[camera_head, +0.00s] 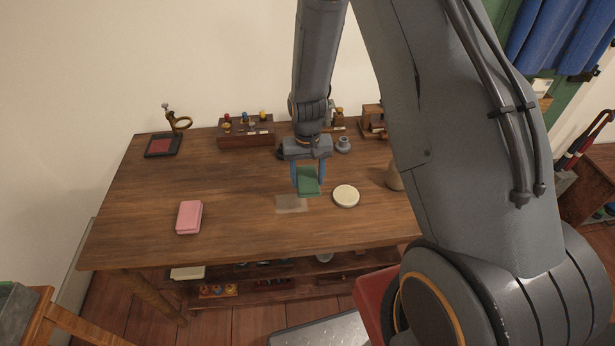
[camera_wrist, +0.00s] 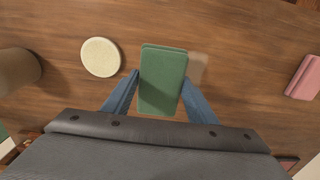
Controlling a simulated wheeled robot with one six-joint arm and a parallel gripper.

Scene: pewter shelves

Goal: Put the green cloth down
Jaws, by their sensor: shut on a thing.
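The green cloth (camera_head: 309,184) is a folded, flat rectangle held between the blue fingers of my gripper (camera_head: 308,176). In the wrist view the green cloth (camera_wrist: 162,80) sits between the two fingertips of my gripper (camera_wrist: 161,82), which is shut on it. In the head view the cloth hangs over the wooden table (camera_head: 240,210), near a pale rectangular patch (camera_head: 292,204) on the tabletop. Whether the cloth touches the table is hard to tell; it seems a little above it.
A round cream disc (camera_head: 346,195) lies just right of the cloth. A folded pink cloth (camera_head: 189,217) lies at left. A rack with coloured knobs (camera_head: 246,131), a dark red pad (camera_head: 162,146) and a small grey pot (camera_head: 343,145) stand at the back. The table's left middle is clear.

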